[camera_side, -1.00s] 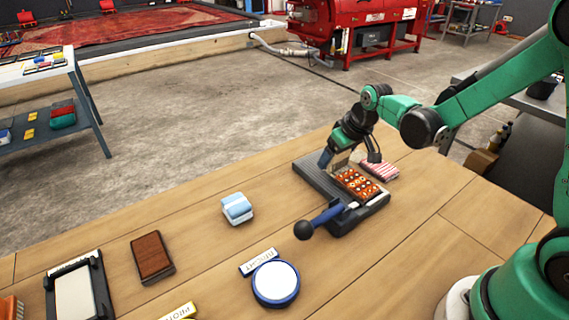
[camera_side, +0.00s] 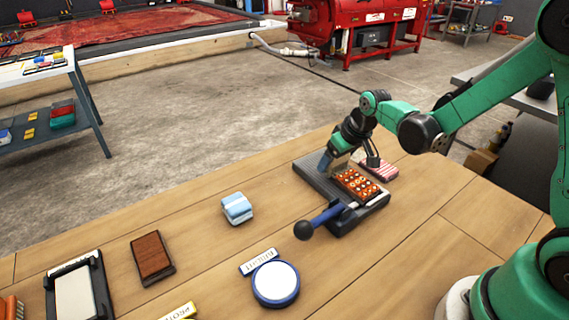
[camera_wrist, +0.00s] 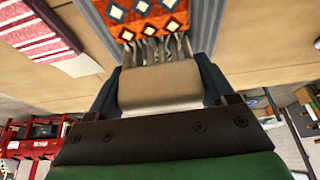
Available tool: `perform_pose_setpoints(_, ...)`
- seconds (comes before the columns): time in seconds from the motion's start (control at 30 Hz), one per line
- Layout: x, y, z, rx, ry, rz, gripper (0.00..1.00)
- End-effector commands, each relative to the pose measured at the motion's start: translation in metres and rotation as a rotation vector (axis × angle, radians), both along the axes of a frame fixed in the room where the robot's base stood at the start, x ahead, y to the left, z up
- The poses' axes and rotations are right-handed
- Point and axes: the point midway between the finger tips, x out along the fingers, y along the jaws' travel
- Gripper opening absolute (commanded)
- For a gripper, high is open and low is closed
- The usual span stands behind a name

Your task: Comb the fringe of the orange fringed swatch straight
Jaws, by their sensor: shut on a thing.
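The orange fringed swatch (camera_side: 357,184), with a pale diamond pattern, lies on a grey ribbed board (camera_side: 318,179). In the wrist view the swatch (camera_wrist: 142,14) shows at the top, and its grey-white fringe (camera_wrist: 158,50) hangs toward my gripper, with strands uneven and some bent. My gripper (camera_wrist: 160,88) is shut on a tan block-like tool (camera_wrist: 160,86), apparently the comb. Its far edge meets or overlaps the fringe ends in the picture; I cannot tell whether it touches them. In the side view my gripper (camera_side: 343,158) is at the swatch's far end; teeth are hidden.
A blue-handled lever (camera_side: 326,215) with a black knob stands at the board's near end. A red-and-white striped swatch (camera_side: 379,170) lies just right of the board. A blue-white block (camera_side: 237,207), brown brush-like block (camera_side: 152,258) and round white dish (camera_side: 276,283) stand left and nearer.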

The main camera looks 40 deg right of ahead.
Motion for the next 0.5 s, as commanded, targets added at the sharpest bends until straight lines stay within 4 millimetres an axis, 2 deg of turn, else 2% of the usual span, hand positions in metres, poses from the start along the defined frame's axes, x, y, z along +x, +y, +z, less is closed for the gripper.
perform_pose_setpoints(0.5, 0.011, 0.000, 0.000, 0.000, 0.000, 0.000, 0.34)
